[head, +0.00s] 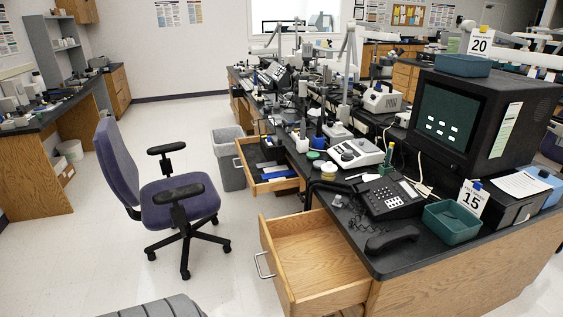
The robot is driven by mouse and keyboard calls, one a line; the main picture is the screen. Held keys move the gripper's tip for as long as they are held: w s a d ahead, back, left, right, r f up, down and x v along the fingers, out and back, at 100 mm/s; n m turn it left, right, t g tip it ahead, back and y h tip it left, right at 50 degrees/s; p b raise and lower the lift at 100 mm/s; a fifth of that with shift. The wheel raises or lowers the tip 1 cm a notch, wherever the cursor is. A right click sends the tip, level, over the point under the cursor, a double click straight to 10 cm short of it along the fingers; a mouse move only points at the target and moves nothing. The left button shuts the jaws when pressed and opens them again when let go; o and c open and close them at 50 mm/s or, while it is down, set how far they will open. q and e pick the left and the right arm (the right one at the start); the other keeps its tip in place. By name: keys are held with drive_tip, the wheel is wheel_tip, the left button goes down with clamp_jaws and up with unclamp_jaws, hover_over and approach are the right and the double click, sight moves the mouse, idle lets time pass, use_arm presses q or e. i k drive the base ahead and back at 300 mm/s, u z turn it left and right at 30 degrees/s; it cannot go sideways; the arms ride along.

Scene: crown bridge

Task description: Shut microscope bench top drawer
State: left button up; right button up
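The bench (437,272) has a black top and wooden sides and runs away from me on the right. Two of its drawers stand open. The near wooden drawer (312,243) is pulled far out toward the left, looks empty, and has a metal handle (263,266) on its front. The farther drawer (272,187) is also pulled out and holds dark and blue items, with a metal handle (239,166). I cannot tell which one is the microscope bench top drawer. Neither of my grippers is in view.
A purple office chair (179,201) stands on the floor left of the drawers. A grey bin (229,158) stands beside the farther drawer. A phone handset (392,239) lies at the benchtop's edge above the near drawer. Pale floor is clear between chair and near drawer.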

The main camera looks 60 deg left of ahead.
sight(315, 272)
drive_tip(key=z, duration=0.3)
drive_tip(key=k, duration=0.4)
drive_tip(key=u, duration=1.2)
drive_tip(key=i, duration=0.8)
drive_tip(key=u, duration=1)
drive_tip(key=k, duration=0.4)
drive_tip(key=u, duration=0.55)
drive_tip(key=i, duration=0.75)
drive_tip(key=z, duration=0.45)
